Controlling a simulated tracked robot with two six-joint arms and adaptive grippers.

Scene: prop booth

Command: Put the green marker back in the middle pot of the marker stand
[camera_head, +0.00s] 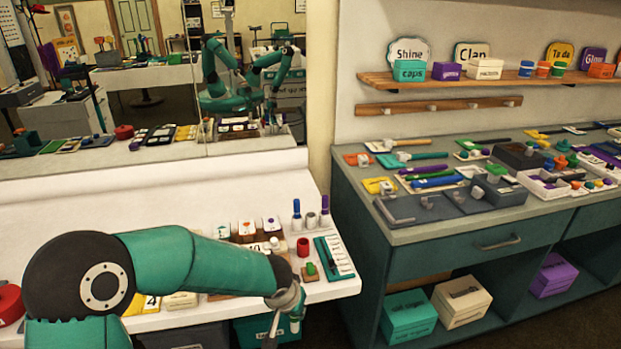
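The marker stand appears as a row of three small pots on the right part of the white table. A blue marker (297,208) stands in the left pot and a purple marker (325,205) in the right pot. The middle pot (311,220) shows no marker. A small green object (310,268) sits on a brown block in front of the stand; I cannot tell whether it is the green marker. My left gripper (291,312) hangs at the table's front edge, nearer than the stand. Its fingers are too small and overlapped to read. My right gripper is out of view.
A mirror (165,110) backs the table. A crowded grey counter (420,232) is at right.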

